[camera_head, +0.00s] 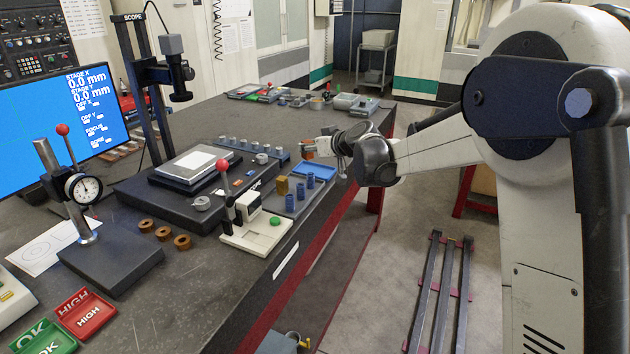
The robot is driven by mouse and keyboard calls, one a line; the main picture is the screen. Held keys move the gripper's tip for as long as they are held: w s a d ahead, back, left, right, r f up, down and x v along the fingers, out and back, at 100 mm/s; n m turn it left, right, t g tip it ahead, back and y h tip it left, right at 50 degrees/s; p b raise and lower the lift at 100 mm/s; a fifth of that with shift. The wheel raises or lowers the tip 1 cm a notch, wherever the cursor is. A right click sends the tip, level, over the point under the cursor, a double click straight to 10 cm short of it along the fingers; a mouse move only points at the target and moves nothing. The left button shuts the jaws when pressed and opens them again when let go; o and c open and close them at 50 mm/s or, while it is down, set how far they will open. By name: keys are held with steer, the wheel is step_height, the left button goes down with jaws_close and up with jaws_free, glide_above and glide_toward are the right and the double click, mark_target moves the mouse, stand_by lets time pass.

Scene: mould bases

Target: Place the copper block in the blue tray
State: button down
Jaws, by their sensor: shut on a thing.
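My gripper (313,147) is at the end of the arm, small in the view, above the bench's right edge. It is shut on a small orange-brown block, the copper block (307,148), whose shape is partly hidden by the fingers. The blue tray (319,172) lies on the bench just below and in front of the gripper. The block appears above the tray's far side; its exact height cannot be told.
A brass-coloured block (282,186) and several blue cylinders (300,191) stand near the blue tray. A white press with a red-knobbed lever (256,232) is in front. A scope stand (145,95) rises at left. Brown rings (163,234) lie on the bench.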

steer(key=w+a, duration=0.1)
steer(key=a, duration=0.5)
glide_above(316, 173)
steer(key=shift+n+g+y, duration=0.3)
steer(key=shift+n+y, duration=0.1)
step_height(316, 173, down, 6)
steer(key=shift+f+b, duration=0.2)
steer(key=shift+b, duration=0.1)
steer(key=shift+f, duration=2)
steer(key=shift+f, duration=0.15)
steer(key=c, duration=1.5)
jaws_free()
steer(key=shift+o, duration=0.2)
